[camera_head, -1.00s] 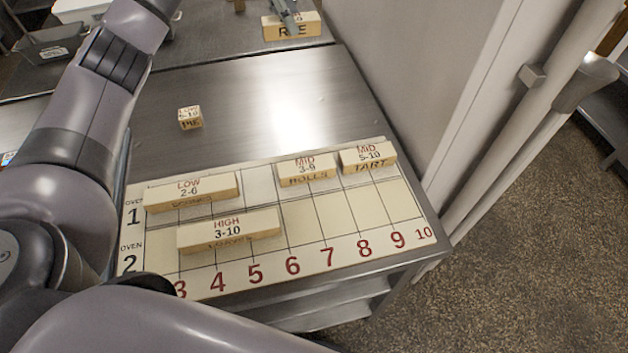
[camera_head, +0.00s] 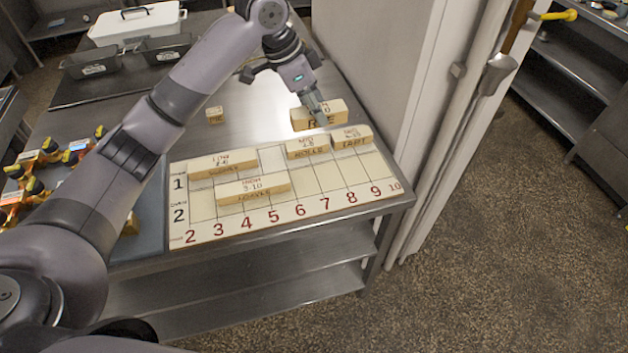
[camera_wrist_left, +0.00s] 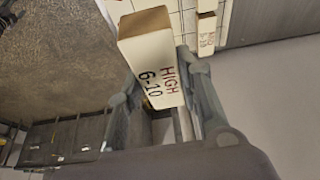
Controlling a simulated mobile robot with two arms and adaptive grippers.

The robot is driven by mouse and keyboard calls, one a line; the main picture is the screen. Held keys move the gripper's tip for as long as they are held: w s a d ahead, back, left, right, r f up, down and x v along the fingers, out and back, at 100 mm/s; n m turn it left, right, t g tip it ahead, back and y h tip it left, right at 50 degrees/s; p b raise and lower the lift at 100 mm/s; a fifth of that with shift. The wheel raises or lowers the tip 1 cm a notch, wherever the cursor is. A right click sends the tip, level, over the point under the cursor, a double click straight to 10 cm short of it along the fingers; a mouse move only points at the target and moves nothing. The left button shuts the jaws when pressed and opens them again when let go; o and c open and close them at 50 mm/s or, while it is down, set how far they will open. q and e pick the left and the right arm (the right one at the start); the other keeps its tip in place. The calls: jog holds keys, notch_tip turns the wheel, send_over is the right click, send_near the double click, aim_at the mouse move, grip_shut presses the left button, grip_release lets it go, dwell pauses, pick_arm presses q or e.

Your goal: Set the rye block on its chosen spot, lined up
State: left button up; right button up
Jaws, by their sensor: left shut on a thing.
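The rye block (camera_head: 307,123) is a pale wooden block with RYE on its side. My left gripper (camera_head: 316,106) is shut on it, behind the board's back edge, near the rolls and tart blocks. In the left wrist view the block (camera_wrist_left: 152,62) shows HIGH 6-10 between the fingers. I cannot tell how high it is above the counter. The planning board (camera_head: 335,202) has oven rows 1 and 2 and columns numbered 2 to 10. Row 2 is bare right of the loaves block. My right gripper is not in view.
On the board lie the LOW 2-6 block (camera_head: 222,163), the loaves block (camera_head: 252,188), the rolls block (camera_head: 307,147) and the tart block (camera_head: 352,137). A small pie block (camera_head: 214,116) stands on the bare counter behind. A wall (camera_head: 385,70) rises close on the right.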

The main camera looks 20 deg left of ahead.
pick_arm(q)
notch_tip(320, 180, down, 14)
jog(key=shift+w+a+r+p, duration=0.1)
jog(key=shift+p, duration=0.95)
jog(key=shift+f, duration=0.35)
notch_tip(320, 180, down, 4)
jog(key=shift+f+p, duration=0.1)
jog(key=shift+p, duration=0.25)
jog(key=shift+f, duration=0.15)
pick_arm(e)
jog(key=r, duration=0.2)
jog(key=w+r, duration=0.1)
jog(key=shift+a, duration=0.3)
pick_arm(q)
jog(key=shift+f, duration=0.15)
jog(key=o, duration=1.2)
